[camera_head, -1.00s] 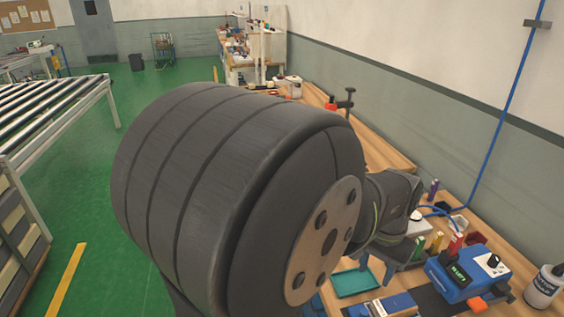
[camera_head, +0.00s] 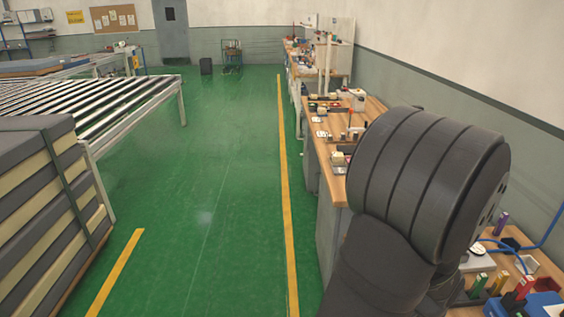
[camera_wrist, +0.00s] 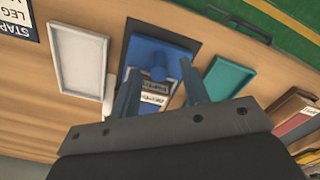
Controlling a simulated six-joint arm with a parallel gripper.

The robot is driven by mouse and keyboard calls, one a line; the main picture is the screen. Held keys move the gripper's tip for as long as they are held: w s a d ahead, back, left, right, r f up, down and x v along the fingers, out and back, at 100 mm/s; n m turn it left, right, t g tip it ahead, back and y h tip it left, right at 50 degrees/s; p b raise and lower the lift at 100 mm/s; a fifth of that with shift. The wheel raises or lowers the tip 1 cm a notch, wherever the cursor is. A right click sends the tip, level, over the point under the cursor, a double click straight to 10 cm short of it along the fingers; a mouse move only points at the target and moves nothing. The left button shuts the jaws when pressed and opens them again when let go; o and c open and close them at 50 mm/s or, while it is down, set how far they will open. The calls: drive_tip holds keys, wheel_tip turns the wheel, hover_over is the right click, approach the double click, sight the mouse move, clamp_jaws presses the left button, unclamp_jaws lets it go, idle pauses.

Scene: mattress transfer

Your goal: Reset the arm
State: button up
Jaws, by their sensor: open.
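My gripper (camera_wrist: 160,90) shows in the wrist view, with its two fingers apart and nothing seen held between them. Beyond the fingers, a blue device (camera_wrist: 158,58) with a pale label sits on a dark mat on the wooden bench (camera_wrist: 55,120). I cannot tell the gap between the fingertips and the device. In the head view my arm's dark links fill the lower right, and the gripper is hidden.
A white tray (camera_wrist: 80,62) and a teal tray (camera_wrist: 226,76) flank the blue device. In the head view, a mattress stack (camera_head: 50,200) and a roller conveyor (camera_head: 95,105) stand at the left. Green floor (camera_head: 215,190) is clear between them and the workbench (camera_head: 335,175).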

drive_tip(key=shift+f, duration=1.25)
drive_tip(key=o, duration=1.3)
drive_tip(key=d+r+n, duration=0.3)
drive_tip(key=r+n, duration=0.3)
drive_tip(key=r, duration=0.9)
drive_tip(key=d+r+n, duration=0.4)
drive_tip(key=r+n, duration=0.1)
drive_tip(key=r, duration=1)
wheel_tip(320, 180, down, 10)
drive_tip(key=shift+r, duration=0.15)
drive_tip(key=shift+w+a, duration=0.1)
wheel_tip(320, 180, up, 10)
